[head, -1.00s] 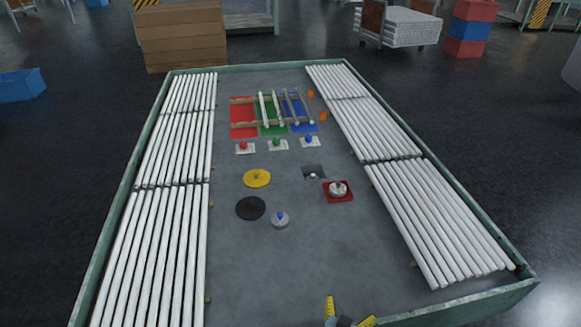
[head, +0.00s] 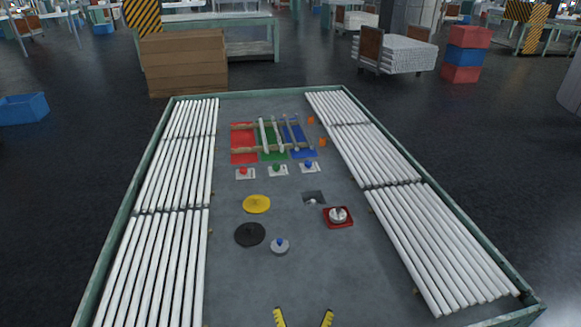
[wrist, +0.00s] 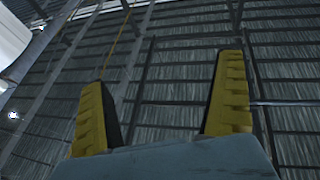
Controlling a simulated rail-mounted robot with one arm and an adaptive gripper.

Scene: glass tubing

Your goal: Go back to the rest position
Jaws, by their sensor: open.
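My gripper (head: 303,317) shows at the bottom edge of the head view, with two yellow fingertips spread apart. It is open and empty, over the near end of the grey table (head: 310,285). In the wrist view the two yellow fingers (wrist: 165,100) stand wide apart with nothing between them. Behind them are the building's roof and wall panels, so the gripper points away from the table. The rest of my arm is out of the head view.
White tubes lie in rows on the left (head: 155,270) and right (head: 440,250) of the table. In the middle are a rack over coloured mats (head: 244,156), a yellow disc (head: 257,204), a black disc (head: 250,234) and a red-based piece (head: 338,216). The near middle is clear.

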